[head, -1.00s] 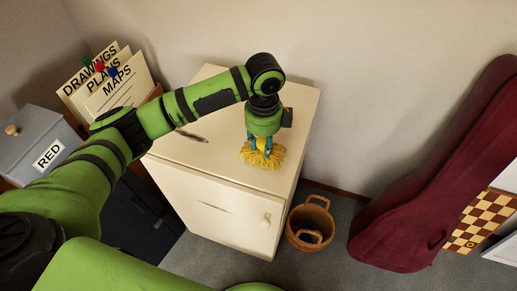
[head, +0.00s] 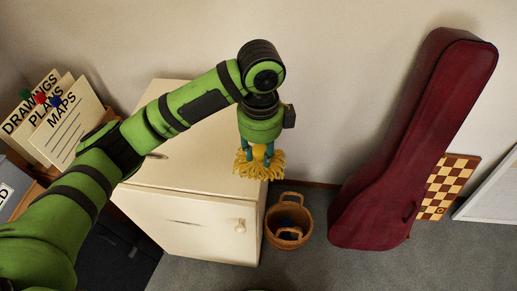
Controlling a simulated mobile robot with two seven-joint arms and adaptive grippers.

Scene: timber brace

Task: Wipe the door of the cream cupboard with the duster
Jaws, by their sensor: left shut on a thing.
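The cream cupboard (head: 205,130) stands against the wall in the middle of the head view. Its door (head: 170,218) faces the front, is shut, and has a round knob (head: 240,226) at the right. My left gripper (head: 259,150) points down and is shut on the yellow duster (head: 258,166). The duster's strands hang by the right edge of the cupboard top, above the door; whether they touch it I cannot tell. The duster's handle is mostly hidden by the gripper. My right gripper is not in view.
A wicker basket (head: 283,243) stands on the floor right of the cupboard. A dark red instrument case (head: 405,150) leans on the wall, with a checkered board (head: 447,185) behind it. A file holder with cards (head: 62,115) is at the left. Grey floor is free in front.

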